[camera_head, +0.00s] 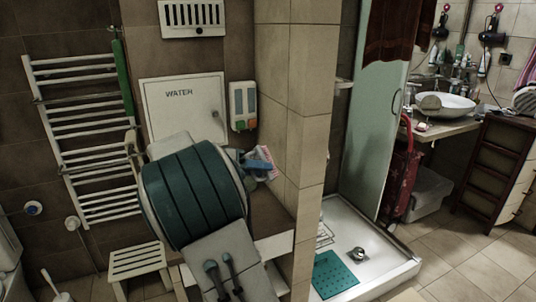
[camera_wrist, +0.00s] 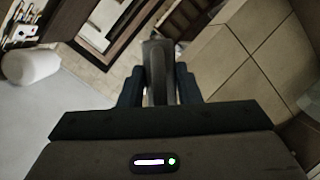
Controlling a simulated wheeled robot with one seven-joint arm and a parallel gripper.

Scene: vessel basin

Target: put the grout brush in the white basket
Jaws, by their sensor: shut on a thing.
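My gripper (camera_wrist: 160,88) is shut on a long dark grey thing (camera_wrist: 158,62), taken to be the grout brush. It points away from the wrist between the two dark fingers. In the head view my arm covers the gripper and the held thing. No basket is clear in view. A whitish bin (camera_head: 431,190) stands on the floor under the basin counter at the right; I cannot tell whether it is the white basket. A white, pink-edged thing (camera_head: 525,98) at the far right edge is cut off.
A tiled pillar (camera_head: 290,110) stands right of my arm, with the shower tray (camera_head: 375,262) beyond it. A white basin (camera_head: 445,106) sits on a counter among bottles. A dark-framed drawer cabinet (camera_head: 493,165) stands right. A white stool (camera_head: 137,262) is at lower left. Floor at lower right is clear.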

